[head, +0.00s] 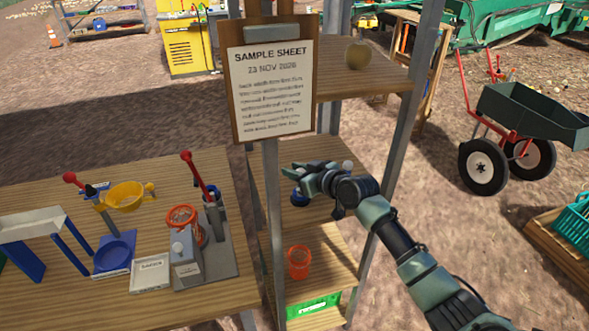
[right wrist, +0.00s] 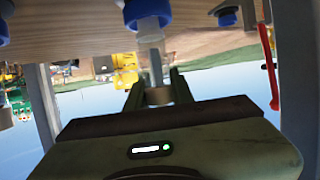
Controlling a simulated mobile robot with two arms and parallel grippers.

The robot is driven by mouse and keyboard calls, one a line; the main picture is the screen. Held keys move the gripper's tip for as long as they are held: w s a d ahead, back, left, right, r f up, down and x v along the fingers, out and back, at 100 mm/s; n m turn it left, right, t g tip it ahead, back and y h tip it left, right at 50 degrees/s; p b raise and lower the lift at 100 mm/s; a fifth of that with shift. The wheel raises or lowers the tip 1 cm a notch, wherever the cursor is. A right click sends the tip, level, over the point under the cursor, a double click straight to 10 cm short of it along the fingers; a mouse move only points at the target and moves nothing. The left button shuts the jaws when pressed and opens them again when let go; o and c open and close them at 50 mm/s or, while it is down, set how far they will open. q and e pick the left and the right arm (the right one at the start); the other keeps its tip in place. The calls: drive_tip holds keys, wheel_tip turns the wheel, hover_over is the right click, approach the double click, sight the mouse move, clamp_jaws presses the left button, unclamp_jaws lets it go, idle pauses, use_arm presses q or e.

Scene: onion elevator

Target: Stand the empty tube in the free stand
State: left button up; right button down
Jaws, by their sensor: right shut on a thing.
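My right gripper (head: 310,180) reaches over the middle shelf of the rack in the head view. In the right wrist view, where the scene looks upside down, its fingers (right wrist: 158,92) are shut on a clear tube (right wrist: 154,62). The tube lines up with a blue stand (right wrist: 147,11) on the wooden shelf; I cannot tell whether it is seated in it. Another blue stand (right wrist: 227,17) is at the right, and part of a third shows at the left edge. In the head view a blue stand (head: 299,198) shows just below the gripper. My left gripper is out of view.
Metal posts (head: 274,210) frame the rack. A clipboard sheet (head: 270,85) hangs at its front left. An onion (head: 358,55) lies on the upper shelf, an orange cup (head: 300,262) on the lower one. A workbench (head: 60,172) with tools stands left, a wheelbarrow (head: 525,110) right.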

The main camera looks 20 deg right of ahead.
drive_tip(key=shift+f+b, duration=0.3)
drive_tip(key=c, duration=1.2)
unclamp_jaws()
drive_tip(key=shift+c, duration=0.2)
drive_tip(key=shift+r+p, duration=0.45)
drive_tip(key=shift+r, duration=0.1)
drive_tip(key=b+v, duration=0.2)
drive_tip(key=v, duration=1)
drive_tip(key=shift+f, duration=0.2)
drive_tip(key=shift+f, duration=0.1)
